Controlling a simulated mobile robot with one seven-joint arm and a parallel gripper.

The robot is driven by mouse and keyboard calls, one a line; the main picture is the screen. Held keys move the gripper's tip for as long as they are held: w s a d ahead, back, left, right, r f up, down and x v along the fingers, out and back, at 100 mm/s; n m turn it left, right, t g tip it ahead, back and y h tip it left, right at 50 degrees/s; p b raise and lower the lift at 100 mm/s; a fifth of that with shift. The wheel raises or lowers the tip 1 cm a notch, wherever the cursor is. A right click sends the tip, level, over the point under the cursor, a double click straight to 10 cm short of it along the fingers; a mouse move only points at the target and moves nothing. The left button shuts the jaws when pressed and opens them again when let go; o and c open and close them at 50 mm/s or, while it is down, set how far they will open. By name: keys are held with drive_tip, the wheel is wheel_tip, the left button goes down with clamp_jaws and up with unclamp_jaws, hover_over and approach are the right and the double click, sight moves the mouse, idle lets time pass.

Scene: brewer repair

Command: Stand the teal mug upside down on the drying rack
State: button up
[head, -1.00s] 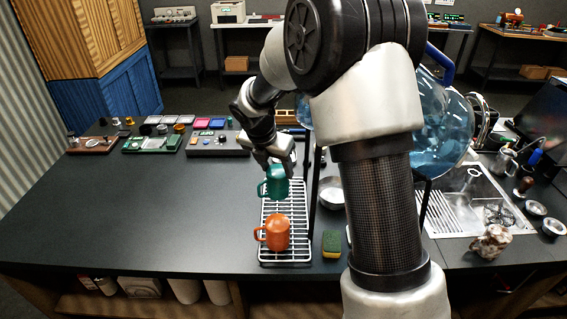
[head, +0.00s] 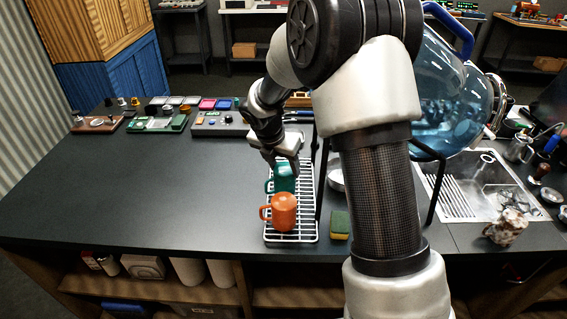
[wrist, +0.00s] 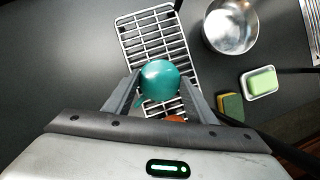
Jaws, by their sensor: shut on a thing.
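The teal mug (head: 284,180) is at the drying rack, behind the orange mug in the head view. In the wrist view the teal mug (wrist: 159,80) shows a rounded closed end toward the camera, so it looks upside down. My gripper (head: 283,163) is over it, and in the wrist view its fingers (wrist: 160,90) are shut on the mug's sides. The white wire drying rack (head: 306,190) lies under both mugs. Whether the teal mug's rim touches the rack is hidden. The orange mug (head: 284,212) stands on the rack's near part, mostly hidden in the wrist view.
A green and yellow sponge (head: 340,225) lies right of the rack. A metal bowl (wrist: 231,27) and a dish with a green bar (wrist: 261,82) are also to the right. A dark upright post (head: 322,180) rises beside the rack.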

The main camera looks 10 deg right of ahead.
drive_tip(key=shift+f, duration=0.1)
drive_tip(key=o, duration=1.1)
drive_tip(key=shift+o, duration=0.2)
drive_tip(key=v, duration=1.7)
drive_tip(key=s+d+r+m, duration=0.3)
drive_tip(key=s+m, duration=0.3)
drive_tip(key=s+d+r+m, duration=0.2)
drive_tip(key=s+r+m, duration=0.2)
drive_tip(key=s+m, duration=0.2)
drive_tip(key=s+d+f+m+t+y, duration=0.1)
drive_tip(key=s+m+t+y, duration=0.1)
drive_tip(key=s+m, duration=1.2)
drive_tip(key=shift+s+d+f+m+y+p, duration=0.25)
drive_tip(key=shift+f+m+y+p, duration=0.15)
drive_tip(key=shift+m, duration=0.8)
